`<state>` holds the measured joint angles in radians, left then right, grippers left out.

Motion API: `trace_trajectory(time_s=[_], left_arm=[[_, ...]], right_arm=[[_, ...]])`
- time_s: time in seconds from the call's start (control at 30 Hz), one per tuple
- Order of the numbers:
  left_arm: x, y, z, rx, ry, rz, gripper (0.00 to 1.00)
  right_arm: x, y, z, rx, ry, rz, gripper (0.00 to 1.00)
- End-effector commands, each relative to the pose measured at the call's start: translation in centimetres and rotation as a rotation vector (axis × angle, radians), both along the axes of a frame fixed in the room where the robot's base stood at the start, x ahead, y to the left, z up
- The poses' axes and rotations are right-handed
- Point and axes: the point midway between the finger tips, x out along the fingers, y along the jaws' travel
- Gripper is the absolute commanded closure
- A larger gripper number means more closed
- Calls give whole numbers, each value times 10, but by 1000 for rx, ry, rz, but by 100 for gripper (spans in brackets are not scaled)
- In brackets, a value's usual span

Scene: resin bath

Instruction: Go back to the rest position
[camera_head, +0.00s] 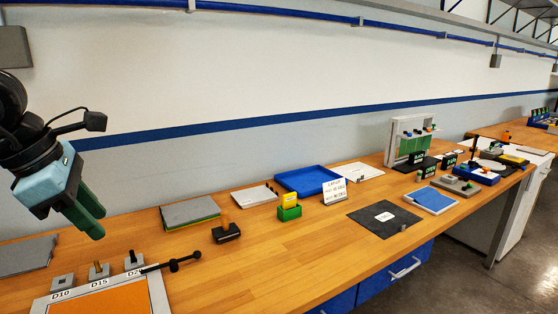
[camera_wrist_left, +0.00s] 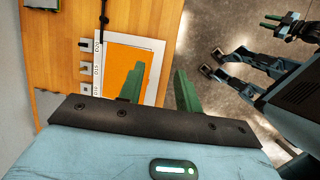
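My left gripper (camera_head: 92,222) hangs at the left of the head view, above the bench and apart from everything on it. In the left wrist view its two green fingers (camera_wrist_left: 158,88) stand apart with nothing between them, so it is open and empty. My right gripper (camera_wrist_left: 268,21) shows small at the upper right of the left wrist view.
Below the left gripper lies a board with an orange panel (camera_head: 108,300), with pegs and a black rod (camera_head: 170,265) near its back edge. A stamp-like black block (camera_head: 226,234), a green card holder (camera_head: 289,212) and a blue tray (camera_head: 308,179) stand farther right on the bench.

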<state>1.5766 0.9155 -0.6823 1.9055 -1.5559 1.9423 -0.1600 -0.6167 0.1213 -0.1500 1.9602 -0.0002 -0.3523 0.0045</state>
Motion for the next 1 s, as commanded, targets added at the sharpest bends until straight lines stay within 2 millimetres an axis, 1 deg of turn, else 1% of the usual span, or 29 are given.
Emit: trace_trajectory(time_s=[0.03, 0.17, 0.27, 0.4, 0.5, 0.6, 0.7, 0.8, 0.93, 1.0], left_arm=[[2, -13, -14, -45, 29, -28, 66], [1, -46, -39, -177, 94, -96, 66], [-4, -75, -60, -305, 158, -146, 66], [-16, -123, -88, -549, 282, -198, 66], [-27, -155, -102, -761, 391, -204, 66], [-36, -180, -111, -977, 504, -175, 66], [-41, -197, -117, -1194, 617, -114, 66], [-41, -206, -123, -1408, 730, -15, 66], [-33, -207, -137, -1673, 874, 168, 66], [-27, -203, -149, -1808, 947, 293, 66]], right_arm=[[-1, 0, -1, 0, 2, -1, 70], [0, 0, 0, 1, 1, -1, 70], [3, 1, 2, 2, -8, -1, 70], [4, 1, 3, 4, -10, -1, 70], [3, 1, 2, 3, -6, -1, 70], [1, 1, 0, 3, -1, -1, 70], [0, 1, -1, 3, 2, -1, 70], [-1, 1, -2, 3, 4, -1, 70], [-2, 1, -3, 2, 7, 0, 70], [-2, 1, -3, 3, 8, -1, 70]])
